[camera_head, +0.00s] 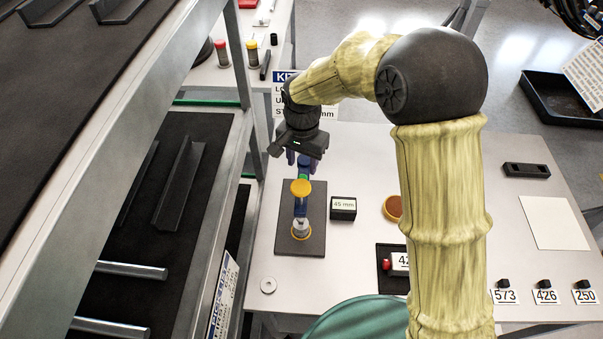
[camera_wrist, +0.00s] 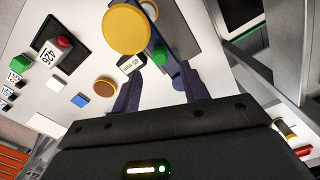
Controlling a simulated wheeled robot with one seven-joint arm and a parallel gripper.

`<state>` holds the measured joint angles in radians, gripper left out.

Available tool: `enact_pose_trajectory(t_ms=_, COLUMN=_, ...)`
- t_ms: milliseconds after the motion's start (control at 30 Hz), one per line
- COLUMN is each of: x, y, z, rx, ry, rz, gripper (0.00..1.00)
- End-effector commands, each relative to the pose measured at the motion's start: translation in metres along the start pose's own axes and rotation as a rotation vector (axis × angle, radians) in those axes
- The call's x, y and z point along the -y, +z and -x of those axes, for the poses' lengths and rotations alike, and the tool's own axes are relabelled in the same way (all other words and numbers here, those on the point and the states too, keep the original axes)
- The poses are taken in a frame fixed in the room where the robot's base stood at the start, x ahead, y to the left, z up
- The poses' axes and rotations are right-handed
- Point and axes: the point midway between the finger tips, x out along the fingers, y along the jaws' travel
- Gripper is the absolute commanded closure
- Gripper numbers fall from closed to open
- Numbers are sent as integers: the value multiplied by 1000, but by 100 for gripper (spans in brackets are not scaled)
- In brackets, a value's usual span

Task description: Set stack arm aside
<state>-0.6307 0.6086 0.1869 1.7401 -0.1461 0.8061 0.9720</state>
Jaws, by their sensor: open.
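A blue upright piece with a yellow round cap (camera_head: 300,187), which seems to be the stack arm, stands on a dark mat (camera_head: 286,246). A silver round part with an orange ring (camera_head: 300,231) is at its near end. My gripper (camera_head: 302,160) is open just beyond the yellow cap, pointing down over the far end of the mat. In the wrist view, the gripper (camera_wrist: 157,84) has its fingers apart, with white table showing between them. The yellow cap (camera_wrist: 127,29) is ahead of the fingertips, and a green part (camera_wrist: 160,55) shows beside it. Whether the fingers touch anything cannot be told.
A black "45 mm" block (camera_head: 343,208) stands right of the mat. A metal rack (camera_head: 245,80) borders the left. A white washer (camera_head: 268,285) lies at the front left.

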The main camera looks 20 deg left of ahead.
Motion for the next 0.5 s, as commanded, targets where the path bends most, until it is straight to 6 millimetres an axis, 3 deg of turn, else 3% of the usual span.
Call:
enact_pose_trajectory(t_ms=300, x=-2, y=0, z=-53, rx=3, ry=3, rz=-2, gripper=56)
enact_pose_trajectory(t_ms=500, x=-2, y=-1, z=-69, rx=1, ry=1, rz=-4, gripper=56)
